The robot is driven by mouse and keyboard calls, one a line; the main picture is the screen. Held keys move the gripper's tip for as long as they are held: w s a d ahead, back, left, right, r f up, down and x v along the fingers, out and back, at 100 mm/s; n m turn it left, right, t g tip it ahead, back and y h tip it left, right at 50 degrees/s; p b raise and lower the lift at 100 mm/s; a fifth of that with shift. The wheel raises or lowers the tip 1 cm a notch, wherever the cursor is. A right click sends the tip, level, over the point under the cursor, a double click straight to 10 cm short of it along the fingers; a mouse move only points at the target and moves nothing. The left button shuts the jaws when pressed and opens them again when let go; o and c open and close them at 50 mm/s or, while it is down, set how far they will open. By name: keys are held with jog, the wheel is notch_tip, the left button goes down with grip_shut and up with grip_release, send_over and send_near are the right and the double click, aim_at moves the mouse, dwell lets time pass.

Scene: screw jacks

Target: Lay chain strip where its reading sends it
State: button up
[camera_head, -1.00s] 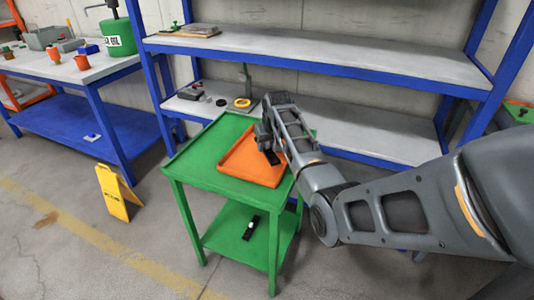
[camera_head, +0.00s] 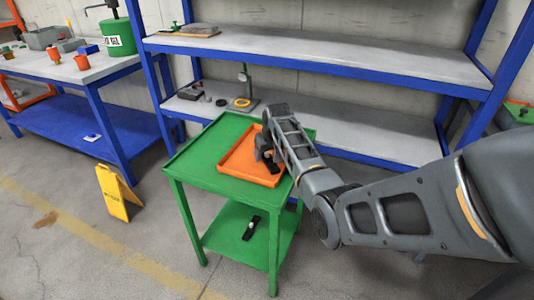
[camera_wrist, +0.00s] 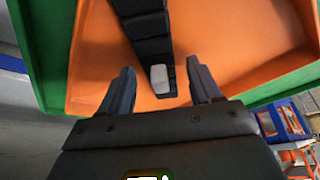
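The chain strip (camera_wrist: 148,35) is a dark, jointed strip with a pale grey block near its close end. In the wrist view it runs over the orange tray (camera_wrist: 220,60), with its close end between my gripper's fingers. My gripper (camera_wrist: 162,88) is open, with visible gaps between both fingers and the strip. In the head view my gripper (camera_head: 265,155) is over the orange tray (camera_head: 236,163), which sits on the green cart (camera_head: 205,150). My gripper and arm largely hide the strip there. No reading on the strip is legible.
A blue-framed shelf (camera_head: 310,52) stands behind the cart, holding a gauge stand (camera_head: 245,80) and a yellow ring (camera_head: 242,103). A black object (camera_head: 250,228) lies on the cart's lower shelf. A workbench (camera_head: 80,70) stands left; a yellow floor sign (camera_head: 113,193) stands near it.

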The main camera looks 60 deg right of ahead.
jog(key=p+v, duration=0.1)
jog(key=v, duration=1.1)
jog(key=shift+r, duration=0.1)
dwell(0.4)
